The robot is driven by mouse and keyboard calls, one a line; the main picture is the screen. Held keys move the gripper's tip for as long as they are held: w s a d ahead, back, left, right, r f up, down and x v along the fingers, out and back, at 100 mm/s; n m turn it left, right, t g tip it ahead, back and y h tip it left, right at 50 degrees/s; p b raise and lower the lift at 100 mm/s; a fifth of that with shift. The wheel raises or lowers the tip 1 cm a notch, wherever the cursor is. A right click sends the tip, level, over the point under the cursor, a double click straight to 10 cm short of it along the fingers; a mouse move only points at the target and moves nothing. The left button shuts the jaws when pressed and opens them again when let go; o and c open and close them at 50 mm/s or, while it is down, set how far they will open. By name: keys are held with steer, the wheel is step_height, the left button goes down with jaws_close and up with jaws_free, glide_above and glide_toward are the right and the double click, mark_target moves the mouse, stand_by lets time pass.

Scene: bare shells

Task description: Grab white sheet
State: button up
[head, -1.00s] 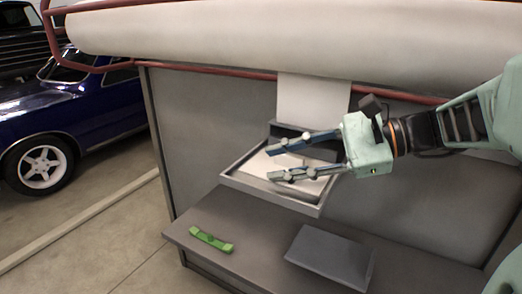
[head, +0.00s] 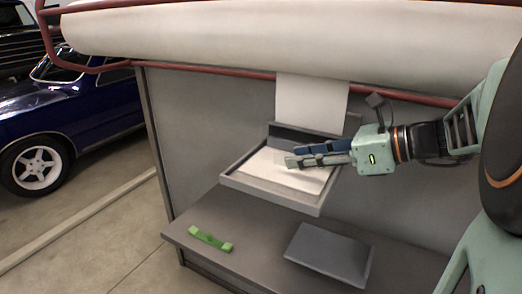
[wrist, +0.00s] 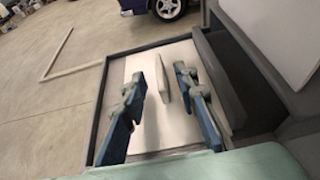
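In the head view, white sheet material (head: 262,168) lies flat in a shallow grey tray (head: 262,194). A separate white sheet (head: 311,100) hangs behind the tray, below the large white roll. My gripper (head: 290,156) is over the tray, reaching in from the right. The wrist view shows white sheet (wrist: 118,80) on the tray floor and the two fingers (wrist: 172,76) apart. A thin white piece (wrist: 164,98) shows between them, with gaps at its sides. I cannot tell whether it is a raised part of the sheet or whether the fingertips touch it.
The tray's raised grey walls surround the fingers, with a dark back wall (head: 300,137). Below are a shelf (head: 215,262), a green handle-like piece (head: 210,240) and a grey panel (head: 328,253). A red rail (head: 215,69) runs above. A blue car (head: 70,125) stands at left.

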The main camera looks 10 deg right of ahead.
mark_target(269, 164)
steer(key=x, duration=0.2)
steer(key=shift+w+a+f, duration=0.1)
steer(key=shift+w+a, duration=0.1)
jaws_close()
stand_by(0.4)
